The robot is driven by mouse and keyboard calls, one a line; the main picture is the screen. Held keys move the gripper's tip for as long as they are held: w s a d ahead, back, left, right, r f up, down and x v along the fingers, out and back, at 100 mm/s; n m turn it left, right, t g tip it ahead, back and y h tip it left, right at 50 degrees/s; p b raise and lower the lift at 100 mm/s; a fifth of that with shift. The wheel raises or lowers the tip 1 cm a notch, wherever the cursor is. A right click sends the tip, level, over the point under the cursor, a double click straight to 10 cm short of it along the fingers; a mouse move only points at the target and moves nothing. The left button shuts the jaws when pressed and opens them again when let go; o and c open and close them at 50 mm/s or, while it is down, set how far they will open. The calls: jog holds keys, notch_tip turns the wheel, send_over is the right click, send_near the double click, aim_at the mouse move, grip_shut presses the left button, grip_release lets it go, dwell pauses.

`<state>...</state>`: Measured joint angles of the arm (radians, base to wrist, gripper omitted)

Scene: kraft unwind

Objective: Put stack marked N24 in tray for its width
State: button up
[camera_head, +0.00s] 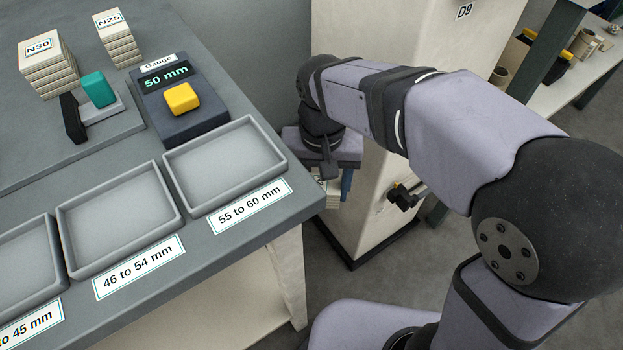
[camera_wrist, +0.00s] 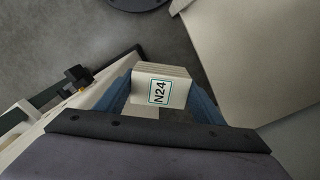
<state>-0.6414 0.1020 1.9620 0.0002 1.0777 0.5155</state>
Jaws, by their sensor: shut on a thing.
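My gripper (camera_wrist: 161,78) is shut on a cream layered stack marked N24 (camera_wrist: 175,93), which sits between its two blue fingers in the wrist view. In the head view my gripper (camera_head: 333,188) hangs off the right side of the bench, and the stack is mostly hidden behind my wrist. Three grey trays are on the bench, with no stack visible in them: a cut-off one (camera_head: 22,268) labelled "to 45 mm", one labelled 46 to 54 mm (camera_head: 120,222), and one labelled 55 to 60 mm (camera_head: 225,165). The gauge (camera_head: 180,100) displays 50 mm.
Stacks N30 (camera_head: 48,70) and N25 (camera_head: 120,40) stand at the bench's back left. A fixture with a teal block (camera_head: 99,90) and a black block (camera_head: 72,118) is beside the gauge. A cream cabinet marked D9 (camera_head: 425,35) stands behind my arm; shelving is at right.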

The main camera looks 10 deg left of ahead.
jog(key=s+d+r+m+p, duration=0.1)
jog(key=s+d+r+p, duration=0.15)
jog(key=r+p, duration=0.85)
jog(key=s+d+r+p, duration=0.1)
jog(key=s+r+p, duration=0.2)
jog(key=r+p, duration=0.7)
jog(key=s+d+r+m+p, duration=0.1)
jog(key=s+d+r+p, duration=0.15)
jog(key=r+p, duration=0.85)
jog(key=s+a+r+n+p, duration=0.2)
jog(key=s+a+n+p, duration=0.2)
jog(key=s+a+p, duration=0.3)
jog(key=s+a+r+n+p, duration=0.3)
jog(key=s+a+n+p, duration=0.2)
jog(key=a+p, duration=1)
jog(key=s, duration=0.3)
jog(key=shift+n+p, duration=0.3)
jog(key=shift+p, duration=0.05)
jog(key=shift+s, duration=0.1)
jog(key=shift+f+b, duration=2.2)
jog(key=shift+f, duration=0.15)
